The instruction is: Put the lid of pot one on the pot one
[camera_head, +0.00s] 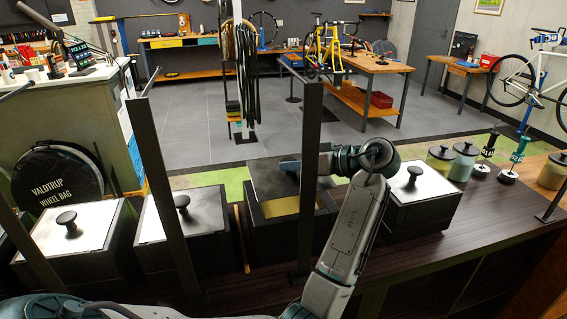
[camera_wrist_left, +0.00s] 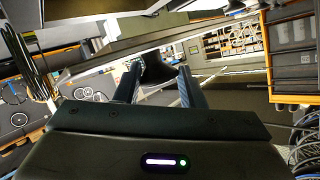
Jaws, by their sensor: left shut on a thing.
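An open dark square pot (camera_head: 262,235) stands on the dark counter at the middle of the head view, with a yellowish inside showing. A dark square lid (camera_head: 265,178) is held over its back part, looking tilted; part of the opening is uncovered at the front. My left gripper (camera_head: 290,165) reaches in from the right side of the pot and is shut on the lid's knob. In the left wrist view the dark knob (camera_wrist_left: 158,68) sits between the two fingers, with the lid (camera_wrist_left: 190,29) seen nearly edge-on beyond. A dark upright post partly hides the gripper. My right gripper is not seen.
Lidded pots stand on the left (camera_head: 75,240) and right (camera_head: 418,195), with another (camera_head: 182,225) closer on the left. Dark upright posts (camera_head: 311,160) rise around the counter. A wooden stick (camera_head: 241,238) lies left of the open pot. Jars (camera_head: 464,160) stand at the right.

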